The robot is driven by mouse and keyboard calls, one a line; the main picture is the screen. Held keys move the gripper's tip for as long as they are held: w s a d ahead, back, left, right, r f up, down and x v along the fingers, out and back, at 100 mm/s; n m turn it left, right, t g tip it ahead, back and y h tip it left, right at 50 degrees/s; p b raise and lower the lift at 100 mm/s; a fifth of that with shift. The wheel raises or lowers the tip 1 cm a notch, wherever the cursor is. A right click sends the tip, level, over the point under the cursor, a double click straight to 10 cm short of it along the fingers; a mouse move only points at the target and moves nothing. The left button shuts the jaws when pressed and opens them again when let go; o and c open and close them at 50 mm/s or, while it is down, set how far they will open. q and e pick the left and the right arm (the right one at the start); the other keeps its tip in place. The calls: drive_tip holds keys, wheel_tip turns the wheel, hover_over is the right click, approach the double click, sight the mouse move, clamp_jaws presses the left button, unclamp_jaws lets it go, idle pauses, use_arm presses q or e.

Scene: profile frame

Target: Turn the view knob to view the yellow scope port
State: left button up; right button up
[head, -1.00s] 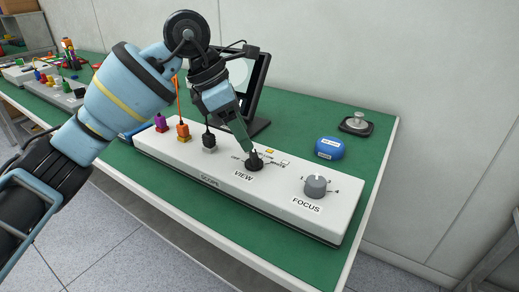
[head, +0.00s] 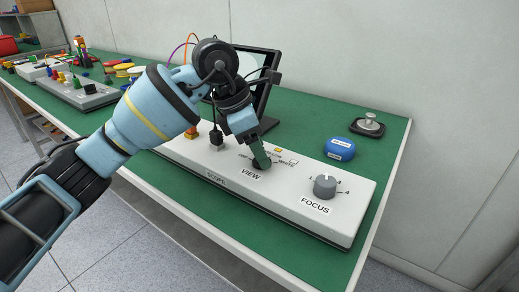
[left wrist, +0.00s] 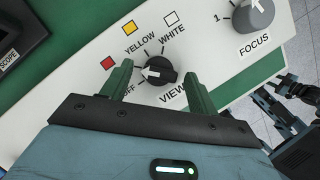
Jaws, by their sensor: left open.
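The black view knob (left wrist: 160,71) sits on the white scope panel (head: 295,196), above the VIEW label. In the left wrist view its white mark points left, towards the OFF side, away from the YELLOW label (left wrist: 140,42) and the yellow square (left wrist: 128,27). My left gripper (left wrist: 157,69) is open, with one green finger on each side of the knob; I cannot tell whether they touch it. In the head view the left gripper (head: 261,160) covers most of the knob.
The grey FOCUS knob (head: 324,186) stands right of the view knob. Coloured plugs and cables rise from the panel's left part, near a dark monitor (head: 262,88). A blue container (head: 340,149) and a metal weight (head: 367,124) stand behind. The green tabletop (head: 300,113) is bare between them.

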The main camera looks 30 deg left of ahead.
use_arm(q)
drive_tip(key=shift+w+f, duration=0.1)
drive_tip(key=shift+f, duration=0.15)
drive_tip(key=c, duration=1)
drive_tip(key=shift+r+m+g+p, duration=0.2)
drive_tip(key=shift+m+g+p, duration=0.1)
drive_tip(key=shift+m+p, duration=0.65)
drive_tip(key=shift+w+m+g+h+p, duration=0.1)
drive_tip(key=shift+m+g+h+p, duration=0.3)
drive_tip(key=shift+m+p, duration=0.65)
drive_tip(key=shift+m+g, duration=0.3)
drive_tip(key=shift+m, duration=0.7)
drive_tip(key=shift+w+m+g+p, duration=0.1)
drive_tip(key=shift+m+g+p, duration=0.25)
drive_tip(key=shift+m, duration=1.05)
drive_tip(key=shift+f+g, duration=0.1)
drive_tip(key=shift+g, duration=0.15)
